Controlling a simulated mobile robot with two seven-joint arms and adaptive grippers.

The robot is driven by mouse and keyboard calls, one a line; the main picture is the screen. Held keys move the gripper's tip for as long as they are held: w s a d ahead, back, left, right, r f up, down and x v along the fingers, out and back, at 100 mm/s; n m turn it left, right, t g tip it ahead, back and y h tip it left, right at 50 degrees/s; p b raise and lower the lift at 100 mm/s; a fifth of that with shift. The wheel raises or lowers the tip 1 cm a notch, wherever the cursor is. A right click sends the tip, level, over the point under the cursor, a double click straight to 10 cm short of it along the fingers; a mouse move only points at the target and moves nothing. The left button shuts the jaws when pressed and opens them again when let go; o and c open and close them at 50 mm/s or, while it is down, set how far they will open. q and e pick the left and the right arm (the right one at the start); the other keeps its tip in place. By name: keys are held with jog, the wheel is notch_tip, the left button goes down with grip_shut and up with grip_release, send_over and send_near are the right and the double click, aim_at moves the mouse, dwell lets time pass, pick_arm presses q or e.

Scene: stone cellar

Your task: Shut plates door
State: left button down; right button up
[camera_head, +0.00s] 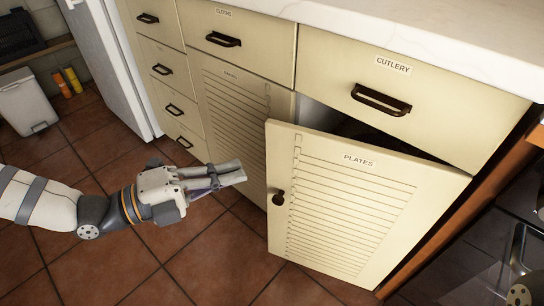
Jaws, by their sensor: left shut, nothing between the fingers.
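The cream plates door (350,210), with slats and a "PLATES" label, stands partly open below the cutlery drawer. It is hinged on its right side, and its free left edge juts out from the cabinet. A dark round knob (278,198) sits near that free edge. My left gripper (240,175) is shut and empty, a little left of the door's free edge, with a gap between them. The dark cabinet inside shows only through the opening above the door. My right gripper is not in view.
The cutlery drawer (410,95) and the other drawers are shut. A second slatted door (235,120) to the left is closed. A pale bin (27,103) and a white fridge (108,65) stand at the left. The tiled floor before the cabinet is clear.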

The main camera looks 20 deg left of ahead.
aim_at(301, 142)
pick_arm(q)
jog(key=shift+w+d+b, duration=0.45)
jog(key=shift+w+d, duration=0.4)
jog(key=shift+w, duration=0.65)
jog(key=shift+w+d+b, duration=0.45)
jog(key=shift+w+d, duration=0.4)
jog(key=shift+w, duration=0.6)
jog(key=shift+w+d+b, duration=0.45)
jog(key=shift+w+d, duration=0.4)
jog(key=shift+w, duration=0.65)
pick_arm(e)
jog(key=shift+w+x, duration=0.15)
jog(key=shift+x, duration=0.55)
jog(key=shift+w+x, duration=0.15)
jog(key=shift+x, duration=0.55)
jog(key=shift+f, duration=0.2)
pick_arm(q)
jog(key=shift+w+f, duration=0.1)
